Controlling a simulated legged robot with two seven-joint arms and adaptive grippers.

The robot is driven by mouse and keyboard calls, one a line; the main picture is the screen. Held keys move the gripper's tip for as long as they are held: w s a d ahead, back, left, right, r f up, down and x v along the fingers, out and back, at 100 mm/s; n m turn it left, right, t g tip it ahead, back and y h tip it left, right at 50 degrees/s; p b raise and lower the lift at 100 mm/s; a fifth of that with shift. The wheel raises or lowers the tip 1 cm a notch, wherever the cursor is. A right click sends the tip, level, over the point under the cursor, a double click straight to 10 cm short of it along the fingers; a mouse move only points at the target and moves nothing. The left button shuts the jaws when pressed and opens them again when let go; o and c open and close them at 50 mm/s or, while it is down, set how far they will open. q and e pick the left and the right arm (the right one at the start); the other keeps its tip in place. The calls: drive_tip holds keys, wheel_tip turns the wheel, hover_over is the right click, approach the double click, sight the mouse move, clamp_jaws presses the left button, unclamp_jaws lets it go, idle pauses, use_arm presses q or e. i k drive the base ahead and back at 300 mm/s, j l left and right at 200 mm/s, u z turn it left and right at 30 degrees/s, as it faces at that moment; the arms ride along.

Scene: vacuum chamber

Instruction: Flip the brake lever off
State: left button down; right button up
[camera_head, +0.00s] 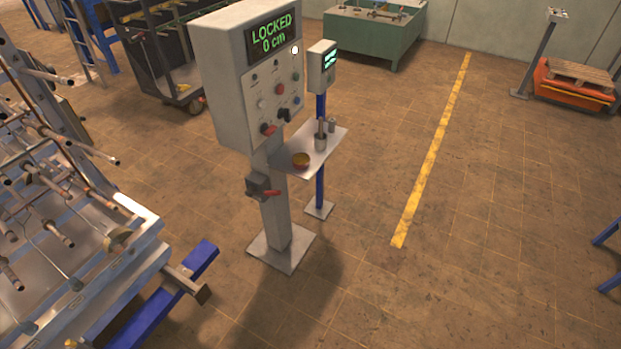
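A grey control cabinet (226,84) stands on a post in the middle of the view. Its green display (271,34) reads "LOCKED 0 cm". A lever with a red handle (270,193) sticks out to the right from a dark grey box (256,184) on the post, below the cabinet. A second red-handled control (267,129) sits low on the cabinet's front, beside a black knob (285,115). The frame does not label which one is the brake lever. Neither of my grippers is in view.
A blue post with a small panel (322,68) stands behind. A metal frame with pipes (60,235) and a blue beam (165,310) fill the left.

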sight(251, 191)
drive_tip(key=i+l, duration=0.35)
drive_tip(key=i, duration=0.15)
drive_tip(key=i+l+z, duration=0.1)
drive_tip(key=i+l, duration=0.25)
drive_tip(key=i, duration=0.15)
